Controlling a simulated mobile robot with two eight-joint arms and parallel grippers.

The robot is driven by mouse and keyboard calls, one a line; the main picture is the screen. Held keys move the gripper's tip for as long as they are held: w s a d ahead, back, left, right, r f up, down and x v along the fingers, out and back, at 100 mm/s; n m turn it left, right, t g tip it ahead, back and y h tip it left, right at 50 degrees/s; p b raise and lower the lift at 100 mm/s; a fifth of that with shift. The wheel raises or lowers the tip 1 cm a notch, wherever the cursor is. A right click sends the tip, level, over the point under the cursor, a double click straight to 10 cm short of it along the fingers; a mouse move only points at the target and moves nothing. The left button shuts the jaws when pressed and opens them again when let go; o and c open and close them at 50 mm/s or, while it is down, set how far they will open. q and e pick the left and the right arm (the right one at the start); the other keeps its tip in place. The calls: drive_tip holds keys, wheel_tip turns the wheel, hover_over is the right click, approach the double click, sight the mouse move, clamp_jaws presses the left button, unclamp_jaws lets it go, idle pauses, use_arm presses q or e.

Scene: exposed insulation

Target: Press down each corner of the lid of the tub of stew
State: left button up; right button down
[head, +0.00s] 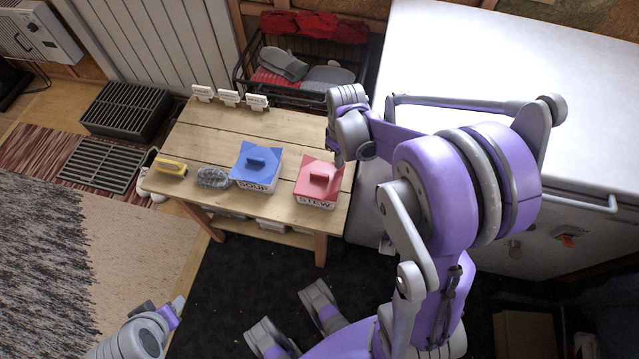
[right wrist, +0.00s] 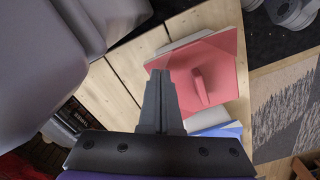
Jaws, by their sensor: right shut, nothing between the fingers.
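The stew tub (head: 316,202) is white with dark lettering and stands at the right end of the wooden table. Its red lid (head: 318,181) has a raised handle and also shows in the right wrist view (right wrist: 222,62). My right gripper (head: 338,158) is shut and empty, its fingertips at the lid's far right corner. In the right wrist view its fingers (right wrist: 160,74) overlap the lid's edge; I cannot tell whether they touch. Part of my left arm's end (head: 160,318) shows low at the left, away from the table; its jaws are unclear.
A soup tub with a blue lid (head: 256,166) stands just left of the stew tub. Further left are a grey fuzzy thing (head: 213,178) and a yellow-topped brush or sponge (head: 171,168). Small white signs (head: 229,98) line the back edge. A white chest (head: 470,60) stands right of the table.

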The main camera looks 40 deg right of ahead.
drive_tip(key=shift+f+b, duration=0.6)
drive_tip(key=shift+f, duration=0.2)
idle(0.4)
idle(0.4)
drive_tip(key=shift+r+p, duration=2.25)
drive_tip(key=shift+r, duration=0.8)
